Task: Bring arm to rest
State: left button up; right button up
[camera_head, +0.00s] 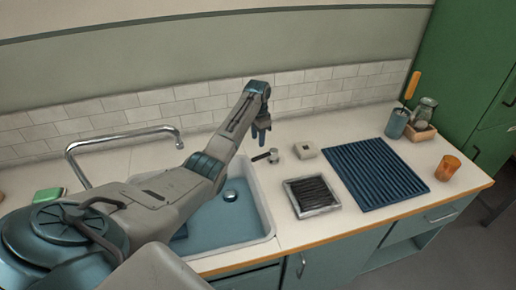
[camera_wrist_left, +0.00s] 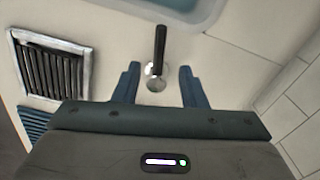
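My left arm reaches over the sink from the left in the head view. My left gripper (camera_head: 262,132) hangs pointing down above the counter, just right of the sink. In the left wrist view my left gripper (camera_wrist_left: 159,69) has its two blue fingers spread apart. A small black-handled piece with a round metal end (camera_head: 265,156) lies on the counter below the gripper. In the left wrist view this black-handled piece (camera_wrist_left: 160,45) shows between and beyond the fingers, and nothing looks clamped. My right gripper is not in view.
A sink (camera_head: 262,213) with a curved faucet (camera_head: 120,136) lies under my arm. A framed tray of dark strips (camera_head: 334,206), a small pale block (camera_head: 306,150), a ribbed blue mat (camera_head: 375,172), an orange cup (camera_head: 447,168) and a blue cup (camera_head: 397,124) stand to the right.

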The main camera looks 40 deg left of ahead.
pick_arm(q)
notch_tip(320, 180, up, 2)
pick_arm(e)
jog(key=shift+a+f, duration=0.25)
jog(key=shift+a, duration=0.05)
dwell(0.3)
